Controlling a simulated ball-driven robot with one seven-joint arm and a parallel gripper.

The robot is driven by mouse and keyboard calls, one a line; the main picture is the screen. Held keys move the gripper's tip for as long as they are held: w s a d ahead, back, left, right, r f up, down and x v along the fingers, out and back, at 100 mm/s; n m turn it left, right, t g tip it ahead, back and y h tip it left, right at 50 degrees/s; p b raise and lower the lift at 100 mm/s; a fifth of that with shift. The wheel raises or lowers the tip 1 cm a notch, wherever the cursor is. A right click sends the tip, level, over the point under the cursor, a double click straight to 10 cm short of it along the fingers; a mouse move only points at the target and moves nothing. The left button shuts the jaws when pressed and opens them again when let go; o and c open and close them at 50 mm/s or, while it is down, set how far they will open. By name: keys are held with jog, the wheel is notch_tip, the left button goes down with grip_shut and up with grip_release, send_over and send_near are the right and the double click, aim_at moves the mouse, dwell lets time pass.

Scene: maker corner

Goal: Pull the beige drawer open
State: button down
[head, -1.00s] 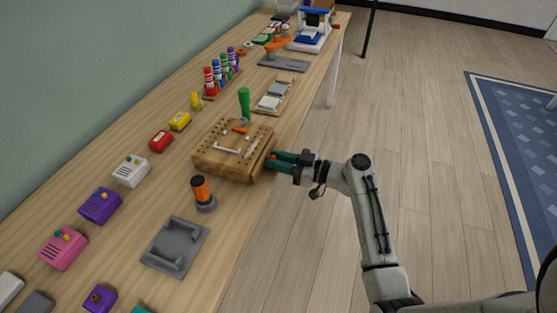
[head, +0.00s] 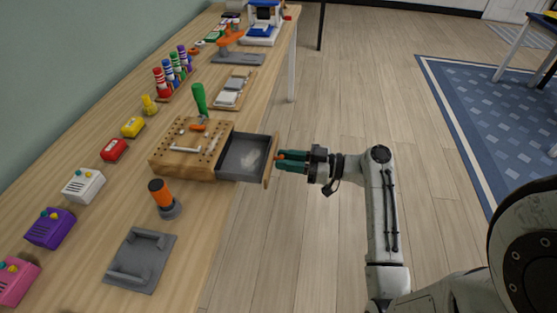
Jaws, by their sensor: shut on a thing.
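The beige drawer (head: 268,166) sticks out to the right from a wooden tool block (head: 162,165) on the workbench. Its front panel is light wood and its grey inside (head: 242,152) shows, with a pale, whitish thing lying in it that I cannot make out. My gripper (head: 280,160), with green fingers, is at the outer face of the drawer front, shut on the drawer's handle. The fingers hide most of the handle. The block carries pegboard holes, a white wrench-like tool, an orange piece and a green-handled tool (head: 200,98).
An orange-and-grey tool (head: 163,197) and a grey plate with raised bars (head: 140,258) stand nearer on the bench. Several coloured boxes line the wall side. A tray with grey and white blocks (head: 234,90) lies farther back. The floor right of the bench is clear around my arm.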

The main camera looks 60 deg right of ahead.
jog(key=c, duration=0.9)
grip_release()
jog(key=v, duration=1)
jog(key=shift+s+d+b, duration=0.15)
jog(key=shift+s+b, duration=0.2)
